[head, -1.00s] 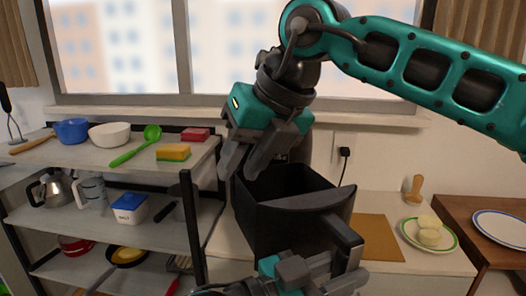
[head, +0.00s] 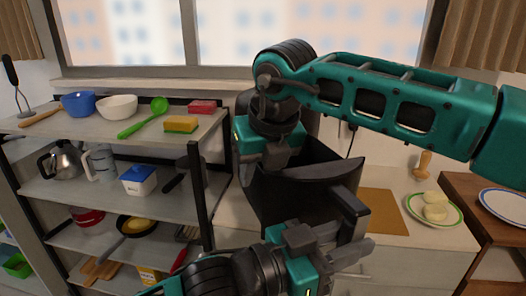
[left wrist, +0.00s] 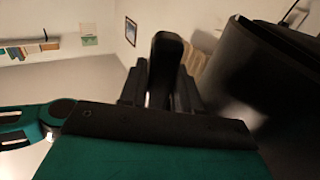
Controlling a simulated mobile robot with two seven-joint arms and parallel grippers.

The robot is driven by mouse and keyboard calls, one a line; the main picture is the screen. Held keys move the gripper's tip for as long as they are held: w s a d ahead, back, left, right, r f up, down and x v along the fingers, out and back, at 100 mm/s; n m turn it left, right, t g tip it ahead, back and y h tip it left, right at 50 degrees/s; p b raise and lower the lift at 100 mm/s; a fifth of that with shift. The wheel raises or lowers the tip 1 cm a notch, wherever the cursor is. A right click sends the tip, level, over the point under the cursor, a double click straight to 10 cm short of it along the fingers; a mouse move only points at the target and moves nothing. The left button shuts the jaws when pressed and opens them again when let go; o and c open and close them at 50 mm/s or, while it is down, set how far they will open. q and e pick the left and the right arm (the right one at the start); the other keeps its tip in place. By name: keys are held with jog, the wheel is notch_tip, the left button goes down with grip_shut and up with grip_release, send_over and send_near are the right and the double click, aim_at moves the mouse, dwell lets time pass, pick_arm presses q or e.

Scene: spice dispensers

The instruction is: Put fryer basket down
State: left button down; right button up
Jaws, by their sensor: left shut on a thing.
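The black fryer basket (head: 300,195) is in the middle of the head view, in front of the counter. Its handle (head: 350,202) points toward me, and my left gripper (head: 352,248) is shut on it from below. In the left wrist view the handle (left wrist: 166,62) stands between the fingers, and the basket wall (left wrist: 250,75) fills the right side. My right gripper (head: 264,158) points down at the basket's far left side. Its fingertips are partly hidden, so I cannot tell its opening. I cannot tell whether the basket touches the counter.
A shelf rack (head: 100,190) with bowls, a sponge and kitchenware stands at the left. On the counter right of the basket are a brown board (head: 380,212) and a green-rimmed plate (head: 413,210) with food. A wooden table (head: 470,180) with a white plate (head: 505,201) is further right.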

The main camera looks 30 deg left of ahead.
pick_arm(q)
jog(key=shift+r, duration=0.15)
pick_arm(e)
jog(key=shift+w+a+f, duration=0.1)
jog(key=shift+a+f, duration=0.1)
jog(key=shift+f, duration=0.3)
jog(key=c, duration=0.6)
grip_shut()
pick_arm(q)
jog(key=c, duration=0.7)
grip_release()
